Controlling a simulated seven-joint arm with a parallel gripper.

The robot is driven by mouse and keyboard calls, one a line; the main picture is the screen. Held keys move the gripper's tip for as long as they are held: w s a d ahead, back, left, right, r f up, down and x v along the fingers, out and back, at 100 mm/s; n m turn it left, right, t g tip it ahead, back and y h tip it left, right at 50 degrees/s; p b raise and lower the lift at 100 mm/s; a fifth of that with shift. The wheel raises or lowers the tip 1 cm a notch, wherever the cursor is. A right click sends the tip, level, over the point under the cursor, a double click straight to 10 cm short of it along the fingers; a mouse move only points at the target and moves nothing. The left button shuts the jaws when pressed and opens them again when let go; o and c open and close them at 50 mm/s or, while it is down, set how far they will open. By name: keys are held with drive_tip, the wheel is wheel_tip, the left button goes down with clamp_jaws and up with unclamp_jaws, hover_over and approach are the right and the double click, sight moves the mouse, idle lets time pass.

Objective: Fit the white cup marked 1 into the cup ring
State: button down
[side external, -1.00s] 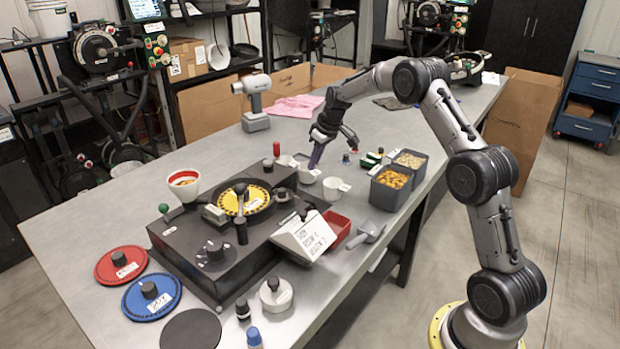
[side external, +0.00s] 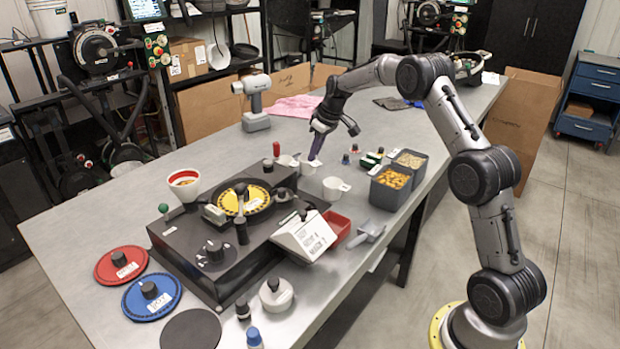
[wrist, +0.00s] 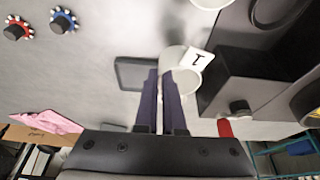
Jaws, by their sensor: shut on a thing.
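My gripper (side external: 315,157) is shut on the white cup marked 1 (side external: 311,167), above the table behind the black seed meter (side external: 213,263). In the wrist view my purple fingers (wrist: 163,78) are closed at the near side of the white cup (wrist: 179,58), whose tag reads 1 (wrist: 196,61). The fingers hide part of the cup. Another white cup with a handle (side external: 334,189) stands on the table nearby. I cannot make out for certain which part is the cup ring.
Grey bins of grain (side external: 391,187), a red tray (side external: 336,228) and a grey scoop (side external: 367,234) lie to the right of the meter. A white and red funnel cup (side external: 184,185) stands at its back left.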

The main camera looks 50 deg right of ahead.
drive_tip(key=shift+r, duration=0.2)
drive_tip(key=shift+s+a+f, duration=0.15)
drive_tip(key=shift+s+f, duration=0.15)
drive_tip(key=shift+f, duration=0.05)
drive_tip(key=s+a+r, duration=0.5)
drive_tip(key=s+a, duration=0.2)
drive_tip(key=a, duration=0.4)
drive_tip(key=shift+s+d+f, duration=0.1)
drive_tip(key=shift+d+f, duration=0.05)
drive_tip(key=shift+f, duration=2.6)
drive_tip(key=shift+f, duration=0.45)
drive_tip(key=shift+f, duration=0.25)
drive_tip(key=shift+f, duration=0.45)
